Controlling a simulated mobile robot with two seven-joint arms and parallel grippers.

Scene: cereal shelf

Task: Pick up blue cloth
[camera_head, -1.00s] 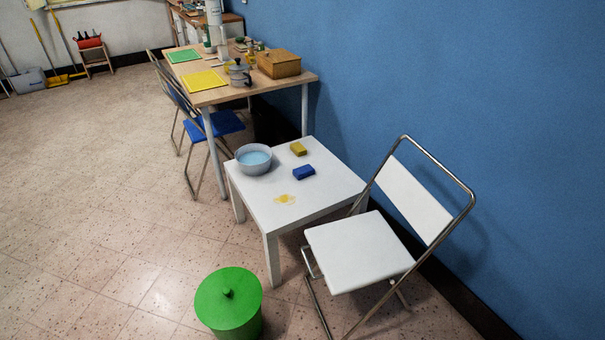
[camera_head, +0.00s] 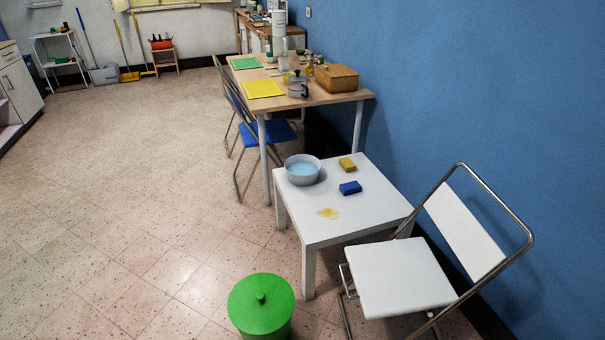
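A small blue block-shaped item (camera_head: 350,188), which may be the folded blue cloth, lies on the low white table (camera_head: 345,225). Its material is too small to tell. It lies apart from the yellow block (camera_head: 347,164) behind it and the bowl of bluish liquid (camera_head: 303,169) to its left. A yellow spill (camera_head: 328,213) marks the tabletop in front of it. Neither of my grippers is in view.
A white folding chair (camera_head: 402,279) stands right of the low table. A green lidded bin (camera_head: 261,305) stands on the floor in front. A wooden table (camera_head: 340,98) and blue-seated chair (camera_head: 268,132) stand behind. The floor at left is clear.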

